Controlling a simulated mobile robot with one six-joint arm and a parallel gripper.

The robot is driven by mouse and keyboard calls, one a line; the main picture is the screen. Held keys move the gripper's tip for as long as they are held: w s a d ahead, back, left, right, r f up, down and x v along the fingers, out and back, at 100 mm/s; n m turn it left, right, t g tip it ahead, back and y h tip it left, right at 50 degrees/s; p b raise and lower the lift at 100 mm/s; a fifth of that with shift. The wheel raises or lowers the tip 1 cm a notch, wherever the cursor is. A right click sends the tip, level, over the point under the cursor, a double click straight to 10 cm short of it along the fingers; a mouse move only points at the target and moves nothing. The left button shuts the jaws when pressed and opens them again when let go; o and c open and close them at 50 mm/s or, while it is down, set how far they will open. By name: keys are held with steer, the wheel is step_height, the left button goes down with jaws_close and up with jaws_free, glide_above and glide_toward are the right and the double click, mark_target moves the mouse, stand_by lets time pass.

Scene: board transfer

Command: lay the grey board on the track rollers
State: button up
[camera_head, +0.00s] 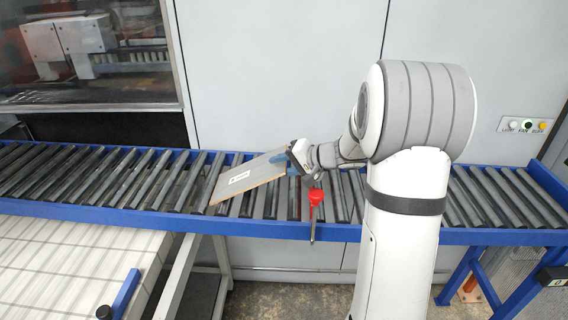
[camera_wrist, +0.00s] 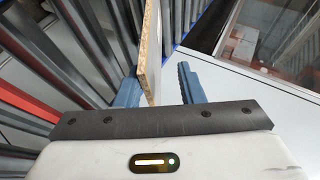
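The grey board (camera_head: 248,178) is a thin flat panel with a small white label, over the track rollers (camera_head: 150,185) in the head view. It slants down to the left from my gripper (camera_head: 294,163), its low end at the rollers; whether it touches them I cannot tell. In the wrist view the board (camera_wrist: 151,45) shows edge-on, with a speckled chipboard end. It stands between the two blue fingers of my gripper (camera_wrist: 158,80), close against the left finger. A clear gap lies between the board and the right finger, so the gripper is open around it.
The roller track has a blue frame (camera_head: 110,216) along both sides. A red-topped metal rod (camera_head: 315,205) stands at the front rail. A machine with a window (camera_head: 90,55) and grey wall panels (camera_head: 280,70) stands behind. Rollers left of the board are free.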

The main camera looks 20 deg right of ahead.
steer(key=shift+r+g+h+p, duration=0.3)
steer(key=shift+g+h+p, duration=0.1)
steer(key=shift+p, duration=2)
steer(key=shift+f+b, duration=0.1)
steer(key=shift+b, duration=0.2)
steer(key=shift+s+d+r+g+h, duration=0.1)
steer(key=shift+s+g+h, duration=0.05)
steer(key=shift+g+h, duration=0.75)
steer(key=shift+s+d+r+g+h, duration=0.1)
steer(key=shift+g+h, duration=0.8)
steer(key=shift+s+d+r, duration=0.35)
steer(key=shift+s+d, duration=0.2)
steer(key=shift+s, duration=0.05)
steer(key=shift+s+d+r, duration=0.3)
steer(key=shift+s+d, duration=0.25)
steer(key=shift+o, duration=0.2)
steer(key=shift+w, duration=0.1)
steer(key=o, duration=0.5)
